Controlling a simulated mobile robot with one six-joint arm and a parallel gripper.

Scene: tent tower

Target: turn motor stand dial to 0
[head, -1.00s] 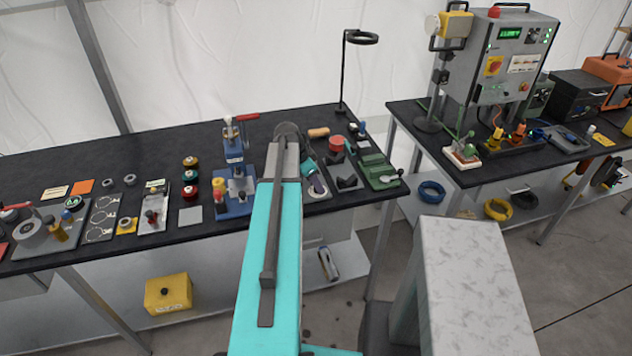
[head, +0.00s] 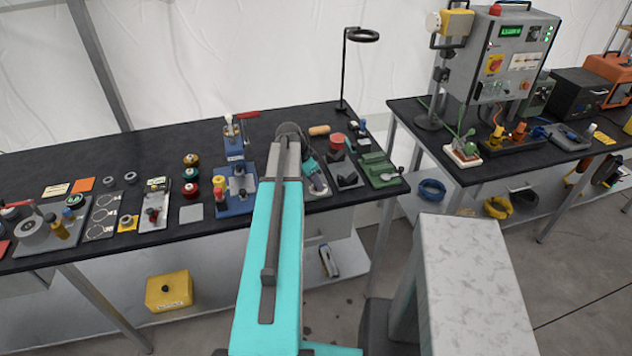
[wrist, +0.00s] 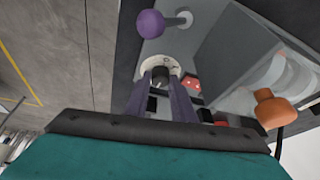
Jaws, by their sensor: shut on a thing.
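In the wrist view, the motor stand (wrist: 232,68) shows as grey metal surfaces above my fingers. Its dial (wrist: 159,60) has a round pale scale face and a dark knob in the middle. The two purple-grey fingers of my gripper (wrist: 162,76) are shut on the dial's knob, one on each side. The scale marks and pointer are too small to read. In the head view my own arm covers the gripper, and I cannot make out the dial.
A purple ball knob (wrist: 150,23) stands just beyond the dial. In the head view, a blue press (head: 235,180) and a green fixture (head: 380,170) flank my arm on the crowded black bench (head: 130,158).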

